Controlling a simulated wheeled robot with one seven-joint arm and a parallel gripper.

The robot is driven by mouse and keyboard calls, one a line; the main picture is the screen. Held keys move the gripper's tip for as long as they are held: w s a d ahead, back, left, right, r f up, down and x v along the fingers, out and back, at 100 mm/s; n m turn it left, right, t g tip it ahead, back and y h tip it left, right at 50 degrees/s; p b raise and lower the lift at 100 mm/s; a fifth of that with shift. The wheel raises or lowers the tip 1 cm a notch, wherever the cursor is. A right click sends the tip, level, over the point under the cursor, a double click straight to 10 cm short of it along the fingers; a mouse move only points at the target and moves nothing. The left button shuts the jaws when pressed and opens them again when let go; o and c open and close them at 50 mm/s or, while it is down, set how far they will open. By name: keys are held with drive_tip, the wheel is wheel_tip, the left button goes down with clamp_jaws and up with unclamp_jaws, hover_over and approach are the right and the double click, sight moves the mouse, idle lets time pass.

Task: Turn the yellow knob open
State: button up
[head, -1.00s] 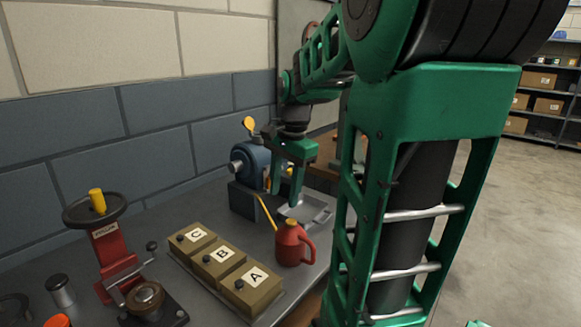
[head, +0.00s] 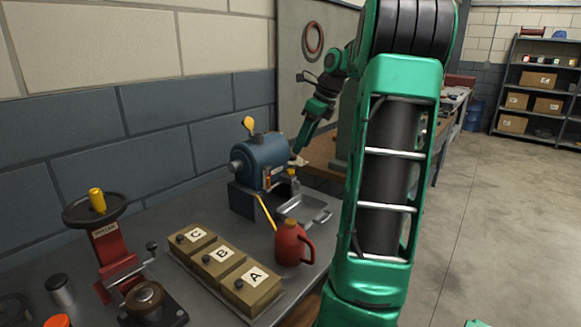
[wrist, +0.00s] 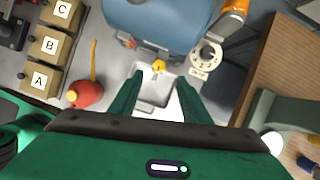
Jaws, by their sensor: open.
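The blue split casing (head: 262,152) stands on a dark block at the back of the bench. In the wrist view the casing (wrist: 160,22) fills the top. A small yellow knob (wrist: 158,66) sits at its lower edge, above the silver tray (wrist: 155,92); it also shows in the head view (head: 291,171). My gripper (wrist: 160,80) is open and empty. In the wrist view its fingertips stand either side of the knob, a little short of it; I cannot tell the depth gap. In the head view my gripper (head: 301,144) is at the casing's right end.
A red oil can (head: 292,246) stands in front of the tray. Boxes A, B and C (head: 222,256) and a red grinder (head: 112,250) are to the left. A round pale dial (wrist: 207,55) and an orange cylinder (wrist: 236,8) lie right of the knob in the wrist view.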

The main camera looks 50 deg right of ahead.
sight(291, 169)
drive_tip(key=x, duration=0.9)
drive_tip(key=shift+f, duration=0.15)
drive_tip(key=c, duration=1)
